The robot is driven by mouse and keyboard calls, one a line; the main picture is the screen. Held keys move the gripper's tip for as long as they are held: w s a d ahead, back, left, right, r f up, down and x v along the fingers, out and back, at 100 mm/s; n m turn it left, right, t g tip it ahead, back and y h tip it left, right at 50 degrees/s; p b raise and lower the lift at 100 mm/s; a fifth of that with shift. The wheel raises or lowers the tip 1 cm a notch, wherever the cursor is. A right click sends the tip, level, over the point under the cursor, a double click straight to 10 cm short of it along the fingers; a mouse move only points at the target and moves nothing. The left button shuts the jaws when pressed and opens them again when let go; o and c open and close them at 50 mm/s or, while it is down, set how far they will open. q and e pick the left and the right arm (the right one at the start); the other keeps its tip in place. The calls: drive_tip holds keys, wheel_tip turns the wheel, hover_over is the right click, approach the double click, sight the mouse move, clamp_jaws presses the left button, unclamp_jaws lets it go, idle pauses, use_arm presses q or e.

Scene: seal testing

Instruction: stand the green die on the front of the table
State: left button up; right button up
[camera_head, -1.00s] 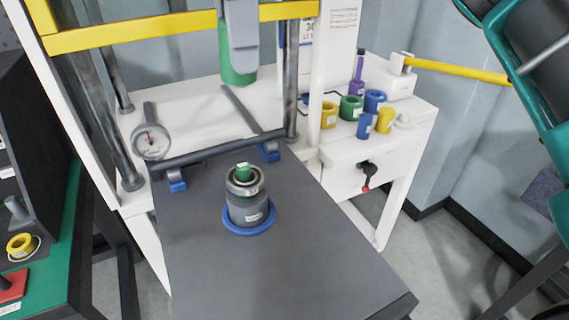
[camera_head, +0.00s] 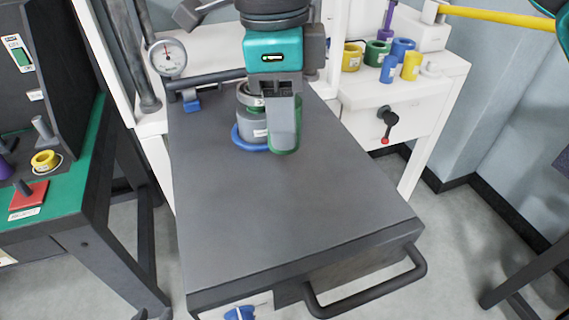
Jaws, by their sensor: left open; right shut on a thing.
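My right gripper (camera_head: 285,145) is at the top middle, pointing down, shut on the green die. Its light grey finger covers most of the die (camera_head: 290,150); a green rim shows around the fingertip. The die is low over the dark grey table (camera_head: 290,215), beside and partly in front of a grey cylinder (camera_head: 255,128). I cannot tell whether the die touches the table. The front of the table is bare.
The grey cylinder stands on a blue ring (camera_head: 240,140). A dial gauge (camera_head: 168,57) is at the back left. Several coloured rings, including a yellow one (camera_head: 352,56), stand on the white bench (camera_head: 405,105). A black handle (camera_head: 370,293) sticks out at the table's front.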

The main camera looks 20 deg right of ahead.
wheel_tip(320, 180, down, 4)
drive_tip(key=shift+r, duration=0.1)
drive_tip(key=shift+f+b, duration=0.3)
drive_tip(key=shift+f, duration=1.95)
drive_tip(key=shift+f, duration=0.25)
drive_tip(key=o, duration=1.3)
drive_tip(key=shift+r, duration=0.1)
drive_tip(key=shift+r, duration=0.1)
drive_tip(key=shift+r, duration=0.25)
drive_tip(key=r, duration=0.7)
drive_tip(key=a+r+p, duration=0.1)
drive_tip(key=r, duration=0.3)
drive_tip(key=shift+w+r, duration=0.15)
drive_tip(key=shift+r, duration=0.15)
